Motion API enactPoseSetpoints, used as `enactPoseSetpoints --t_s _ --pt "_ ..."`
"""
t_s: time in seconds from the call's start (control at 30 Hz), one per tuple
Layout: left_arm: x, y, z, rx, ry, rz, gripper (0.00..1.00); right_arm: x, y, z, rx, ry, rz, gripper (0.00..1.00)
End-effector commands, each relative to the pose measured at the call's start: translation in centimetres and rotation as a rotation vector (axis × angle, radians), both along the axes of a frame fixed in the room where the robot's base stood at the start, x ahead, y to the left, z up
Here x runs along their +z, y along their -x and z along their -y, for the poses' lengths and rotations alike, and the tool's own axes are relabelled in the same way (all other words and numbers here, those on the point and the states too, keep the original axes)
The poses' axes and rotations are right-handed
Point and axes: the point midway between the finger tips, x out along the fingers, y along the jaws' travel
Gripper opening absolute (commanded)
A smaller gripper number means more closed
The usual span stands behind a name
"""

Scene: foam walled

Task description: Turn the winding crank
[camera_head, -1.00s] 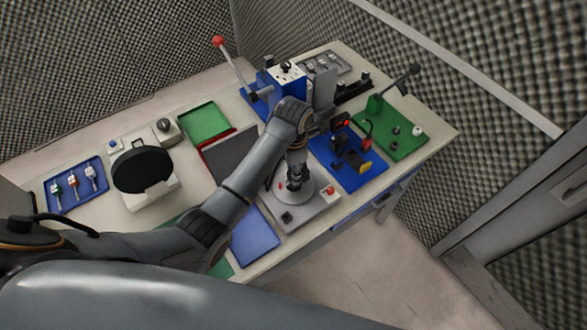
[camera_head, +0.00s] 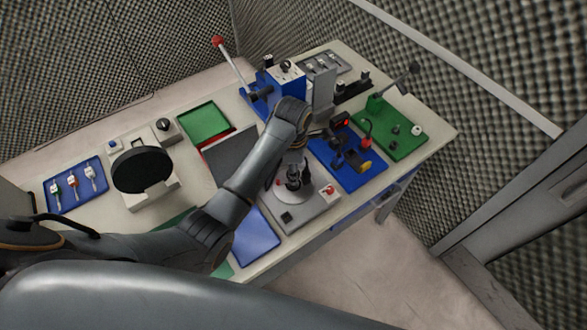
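My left arm comes in from the left and reaches over the middle of the table. On the blue board is a dark mechanism with a red part and a yellow end (camera_head: 364,168). Behind it, a green board (camera_head: 405,146) carries a green block and a rod angled up to a dark knob (camera_head: 415,68). Which of these is the winding crank I cannot tell for sure. My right gripper is out of view.
A grey joystick panel (camera_head: 316,212) lies below my forearm. A black disc (camera_head: 142,169) and a blue tray (camera_head: 75,202) are at left. Foam walls enclose the table; floor is clear in front.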

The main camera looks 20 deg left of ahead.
Motion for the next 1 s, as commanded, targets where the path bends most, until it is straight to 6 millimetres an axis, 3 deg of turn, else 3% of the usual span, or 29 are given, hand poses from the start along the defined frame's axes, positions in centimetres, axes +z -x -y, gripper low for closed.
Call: enactPoseSetpoints --t_s 1.0 --pt "-0.24 0.21 -0.04 -0.509 -0.001 -0.007 0.05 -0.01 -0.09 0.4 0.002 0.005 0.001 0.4"
